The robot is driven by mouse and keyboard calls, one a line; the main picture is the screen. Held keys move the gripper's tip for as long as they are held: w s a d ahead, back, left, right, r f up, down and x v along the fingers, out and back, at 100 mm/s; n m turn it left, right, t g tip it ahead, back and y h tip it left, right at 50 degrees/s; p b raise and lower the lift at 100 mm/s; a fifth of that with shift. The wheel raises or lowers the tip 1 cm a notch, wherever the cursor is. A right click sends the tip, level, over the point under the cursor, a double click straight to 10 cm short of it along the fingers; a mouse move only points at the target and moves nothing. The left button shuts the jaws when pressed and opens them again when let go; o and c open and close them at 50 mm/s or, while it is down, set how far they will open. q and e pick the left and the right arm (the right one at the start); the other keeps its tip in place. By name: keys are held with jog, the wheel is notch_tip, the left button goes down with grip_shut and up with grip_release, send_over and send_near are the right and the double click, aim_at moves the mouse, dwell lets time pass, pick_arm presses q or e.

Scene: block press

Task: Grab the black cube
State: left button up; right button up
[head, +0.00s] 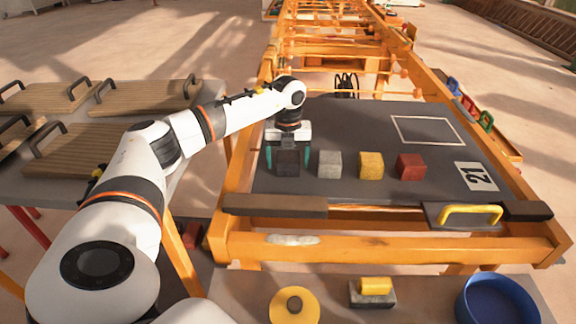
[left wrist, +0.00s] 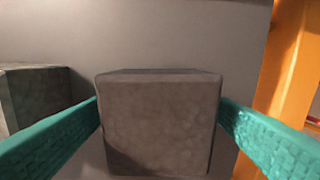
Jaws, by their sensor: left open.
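The black cube (head: 288,163) stands on the dark tabletop, leftmost in a row of cubes. My left gripper (head: 289,155) is over it, pointing down, with one teal finger on each side. In the left wrist view the cube (left wrist: 160,122) fills the middle between the two teal fingers (left wrist: 160,118). The fingers are open, and I cannot tell whether either one touches the cube. My right gripper is not in view.
A grey cube (head: 330,164), a yellow cube (head: 371,165) and a red cube (head: 411,167) stand to the right. An orange frame (head: 400,246) borders the table. A white outlined square (head: 428,118) is bare. A blue bowl (head: 497,302) is at front right.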

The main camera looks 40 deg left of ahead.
pick_arm(q)
jog(key=shift+f, duration=0.3)
jog(key=c, duration=1.3)
jog(key=shift+c, duration=0.2)
jog(key=shift+r, duration=0.15)
